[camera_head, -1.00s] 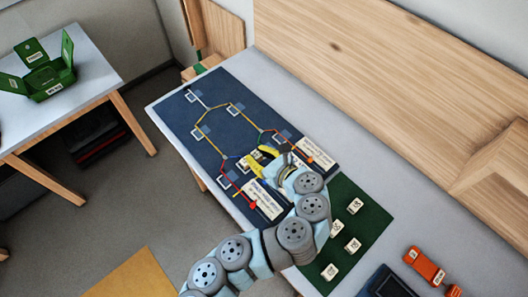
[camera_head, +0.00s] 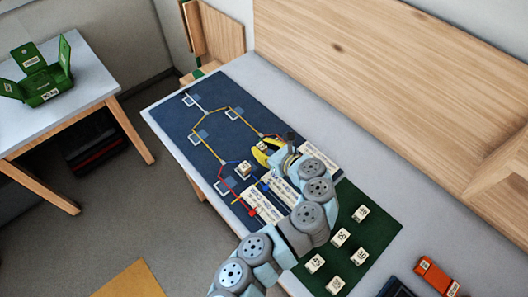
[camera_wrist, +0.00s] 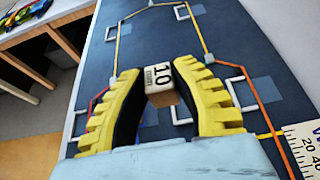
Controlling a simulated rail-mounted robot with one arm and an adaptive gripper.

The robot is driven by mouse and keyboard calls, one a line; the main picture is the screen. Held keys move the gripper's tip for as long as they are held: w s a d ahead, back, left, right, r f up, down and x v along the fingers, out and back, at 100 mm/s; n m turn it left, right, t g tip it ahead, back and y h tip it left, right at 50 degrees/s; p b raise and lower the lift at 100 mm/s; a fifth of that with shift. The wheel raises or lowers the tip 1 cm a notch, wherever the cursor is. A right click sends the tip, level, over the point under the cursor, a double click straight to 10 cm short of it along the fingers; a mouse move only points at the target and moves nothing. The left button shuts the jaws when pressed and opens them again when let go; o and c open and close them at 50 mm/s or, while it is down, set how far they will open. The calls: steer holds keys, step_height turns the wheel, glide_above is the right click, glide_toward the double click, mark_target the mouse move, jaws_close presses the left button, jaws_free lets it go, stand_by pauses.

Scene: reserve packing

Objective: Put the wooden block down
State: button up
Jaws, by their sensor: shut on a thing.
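The wooden block (camera_wrist: 159,77), with a white printed label reading "10", sits between the yellow fingertips of my gripper (camera_wrist: 160,88) in the wrist view. My gripper is shut on it. In the head view my gripper (camera_head: 266,152) is over the dark blue mat (camera_head: 212,122), near its right side, and a small part of the held block (camera_head: 262,146) shows. The mat carries coloured lines and white-outlined squares. I cannot tell whether the block touches the mat. The fingers hide part of the mat below.
Another labelled block (camera_head: 243,169) stands on the blue mat, left of my gripper. Printed strips (camera_head: 268,203) lie near the mat's front. Several blocks stand on the green mat (camera_head: 385,222). An orange item (camera_head: 436,276) is at lower right. A green box (camera_head: 44,92) stands on the side table.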

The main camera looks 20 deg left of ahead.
mark_target(265, 153)
steer(key=shift+w+a+f, duration=0.1)
steer(key=shift+w+f, duration=0.5)
steer(key=shift+f, duration=0.2)
steer(key=shift+w+a+f, duration=0.1)
steer(key=shift+w+f, duration=0.5)
steer(key=shift+f, duration=1.6)
steer(key=shift+f+b, duration=0.1)
steer(key=shift+b, duration=0.2)
steer(key=o, duration=0.8)
steer(key=shift+s+d+r, duration=0.15)
steer(key=shift+d+r, duration=0.1)
steer(key=v, duration=1.1)
steer(key=shift+d+r, duration=0.15)
steer(key=shift+d, duration=0.05)
